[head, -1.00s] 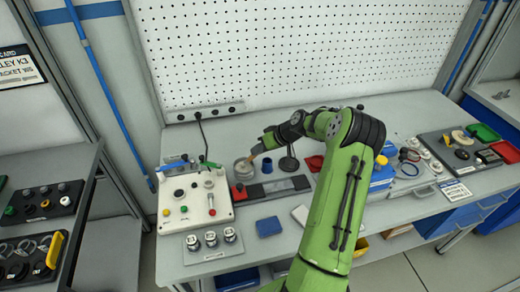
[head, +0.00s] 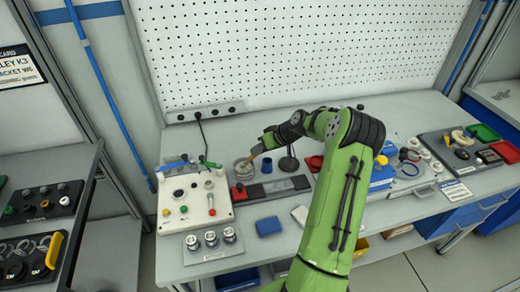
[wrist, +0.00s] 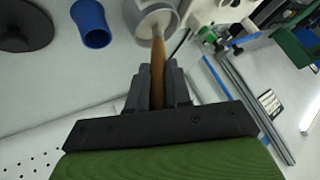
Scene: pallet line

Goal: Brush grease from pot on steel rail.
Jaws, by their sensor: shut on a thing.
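My gripper (head: 264,146) is shut on a brush (wrist: 158,66) with a brown wooden handle, which also shows between the fingers in the wrist view (wrist: 158,90). The grey round pot (head: 243,170) stands on the bench below and left of the gripper. In the wrist view the brush's far end reaches over or into the open pot (wrist: 143,20); its bristles are not clear, and I cannot tell whether it touches the grease. The steel rail (head: 300,182) lies on the bench in front of the pot, with a dark middle section and a red block (head: 239,192) at its left end.
A dark round-based stand (head: 288,164) is right of the pot. A control box (head: 194,198) is at left. A blue pad (head: 268,226) lies in front. Blue boxes (head: 382,175) are right of my arm.

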